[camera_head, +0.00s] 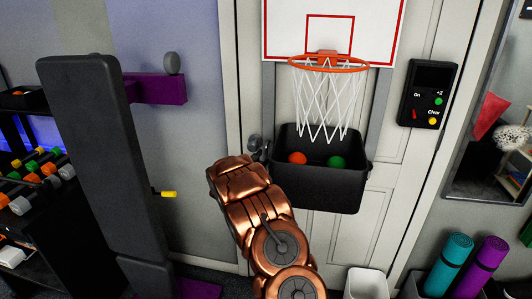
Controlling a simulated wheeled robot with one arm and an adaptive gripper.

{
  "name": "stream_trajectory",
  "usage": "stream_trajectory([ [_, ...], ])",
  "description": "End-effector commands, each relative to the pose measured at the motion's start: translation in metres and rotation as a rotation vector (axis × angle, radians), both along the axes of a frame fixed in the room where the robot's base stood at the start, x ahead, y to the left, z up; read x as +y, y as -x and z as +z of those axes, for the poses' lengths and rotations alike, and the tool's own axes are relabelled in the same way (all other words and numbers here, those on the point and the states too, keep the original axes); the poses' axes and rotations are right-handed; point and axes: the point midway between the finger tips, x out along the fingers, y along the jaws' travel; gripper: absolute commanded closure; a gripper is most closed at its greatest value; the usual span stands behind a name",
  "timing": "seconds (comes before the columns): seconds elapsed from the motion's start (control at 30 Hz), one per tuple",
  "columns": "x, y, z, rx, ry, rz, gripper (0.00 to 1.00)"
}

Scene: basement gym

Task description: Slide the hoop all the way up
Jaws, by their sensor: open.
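The hoop (327,63) is an orange-red rim with a white net (325,100). It is fixed to the lower part of a white backboard (285,35) with red lines, in front of a pale door; the backboard's top is cut off by the picture edge. My copper arm reaches up from the bottom middle. My gripper (238,172), at its upper end, is open, below and left of the hoop and apart from it. It is left of the black ball bin; its fingertips are not clearly visible.
The black bin (318,188) under the net holds an orange ball (297,158) and a green ball (337,161). A black button panel (428,94) is at right. A dark upright bench pad (95,150) and dumbbell rack fill the left. Rolled mats (450,262) stand lower right.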

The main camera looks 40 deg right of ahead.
Motion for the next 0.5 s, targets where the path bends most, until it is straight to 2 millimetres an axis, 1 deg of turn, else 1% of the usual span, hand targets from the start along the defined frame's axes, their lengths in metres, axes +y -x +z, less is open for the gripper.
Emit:
stream_trajectory([
  [0.1, -0.01, -0.004, 0.001, -0.001, 0.001, -0.001, 0.59],
  [0.2, -0.014, -0.006, 0.002, -0.004, 0.002, -0.001, 0.59],
  [0.5, -0.017, -0.008, 0.001, -0.001, 0.001, 0.001, 0.59],
])
